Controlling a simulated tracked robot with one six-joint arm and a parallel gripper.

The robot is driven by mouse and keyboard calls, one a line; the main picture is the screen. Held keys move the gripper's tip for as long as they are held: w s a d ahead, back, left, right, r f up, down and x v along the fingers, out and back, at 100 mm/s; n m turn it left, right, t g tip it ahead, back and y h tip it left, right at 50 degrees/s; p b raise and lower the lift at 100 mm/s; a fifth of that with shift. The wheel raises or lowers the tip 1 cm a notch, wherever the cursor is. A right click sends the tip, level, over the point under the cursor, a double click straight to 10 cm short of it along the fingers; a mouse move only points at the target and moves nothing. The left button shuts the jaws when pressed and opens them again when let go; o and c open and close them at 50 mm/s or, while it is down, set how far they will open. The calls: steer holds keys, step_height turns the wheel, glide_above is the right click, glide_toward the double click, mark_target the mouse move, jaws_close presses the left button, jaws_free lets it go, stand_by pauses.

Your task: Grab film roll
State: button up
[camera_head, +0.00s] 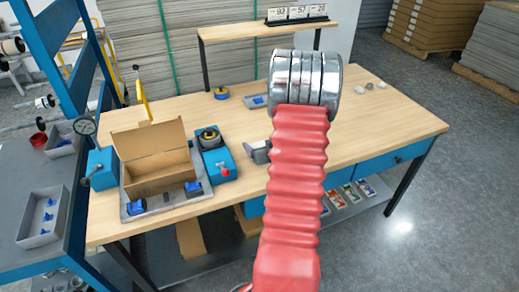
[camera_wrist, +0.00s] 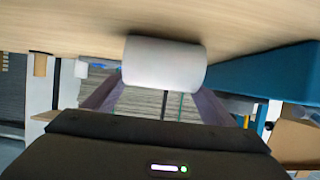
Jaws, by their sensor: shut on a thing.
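In the wrist view a plain white roll (camera_wrist: 165,62) lies crosswise between the two fingers of my gripper (camera_wrist: 163,84). The fingers are shut on it, one at each end. The roll is close to a pale wooden surface that fills the top of that view; I cannot tell whether it touches. In the head view my red ribbed arm with chrome rings reaches over the workbench (camera_head: 390,113). My gripper and the white roll do not show clearly there, hidden by my arm.
An open cardboard box (camera_head: 158,165) stands on a grey plate at the bench's left. A blue device with a red knob (camera_head: 217,160) is beside it. A blue-and-yellow spool (camera_head: 221,93) lies farther back. A raised shelf (camera_head: 250,33) stands at the rear. The bench's right side is mostly clear.

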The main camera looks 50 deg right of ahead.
mark_target(261, 143)
steer(key=shift+r, duration=0.15)
step_height(261, 143, up, 10)
steer(key=shift+f, duration=0.1)
stand_by(0.5)
steer(key=shift+s, duration=0.15)
stand_by(0.5)
